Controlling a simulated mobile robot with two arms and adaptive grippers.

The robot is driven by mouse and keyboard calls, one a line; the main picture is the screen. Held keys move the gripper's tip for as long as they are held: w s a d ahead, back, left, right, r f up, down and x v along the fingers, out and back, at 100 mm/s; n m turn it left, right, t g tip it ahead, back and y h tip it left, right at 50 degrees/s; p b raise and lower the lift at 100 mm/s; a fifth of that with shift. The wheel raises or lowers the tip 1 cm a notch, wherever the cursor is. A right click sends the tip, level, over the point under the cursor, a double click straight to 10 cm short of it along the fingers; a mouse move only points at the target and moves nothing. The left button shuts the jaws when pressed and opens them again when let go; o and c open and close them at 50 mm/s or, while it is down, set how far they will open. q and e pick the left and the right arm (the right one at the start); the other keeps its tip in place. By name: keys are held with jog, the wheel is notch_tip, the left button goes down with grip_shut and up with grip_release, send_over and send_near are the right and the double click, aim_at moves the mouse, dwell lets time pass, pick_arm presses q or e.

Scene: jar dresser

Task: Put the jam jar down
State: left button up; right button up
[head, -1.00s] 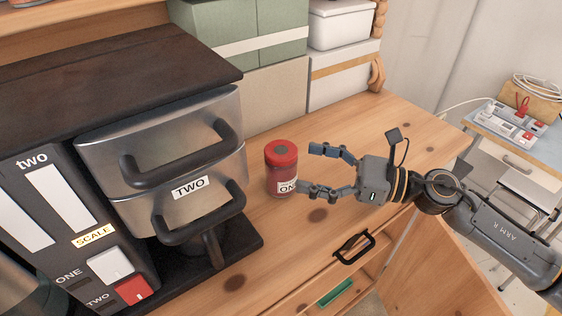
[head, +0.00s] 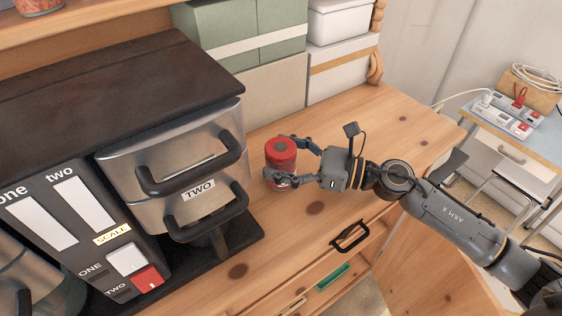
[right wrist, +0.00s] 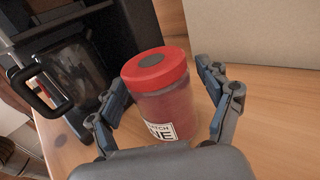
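The jam jar (head: 281,160) is a red-lidded jar with a white label, standing upright on the wooden dresser top (head: 345,135). In the right wrist view the jar (right wrist: 165,100) stands between the two fingers. My right gripper (head: 280,160) reaches in from the right, with one finger in front of the jar and one behind. It is open around the jar; in the right wrist view my right gripper (right wrist: 163,100) shows narrow gaps beside the jar. The lower jar is partly hidden by the near finger. My left gripper is out of view.
A black and steel coffee machine (head: 105,70) stands close left of the jar. Green boxes (head: 225,25) and a beige box (head: 268,92) stand behind. A drawer (head: 300,285) is open at the front. The dresser top is clear to the right.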

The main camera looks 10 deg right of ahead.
jog(key=c, duration=1.1)
jog(key=shift+c, duration=1.4)
jog(key=shift+r, duration=0.15)
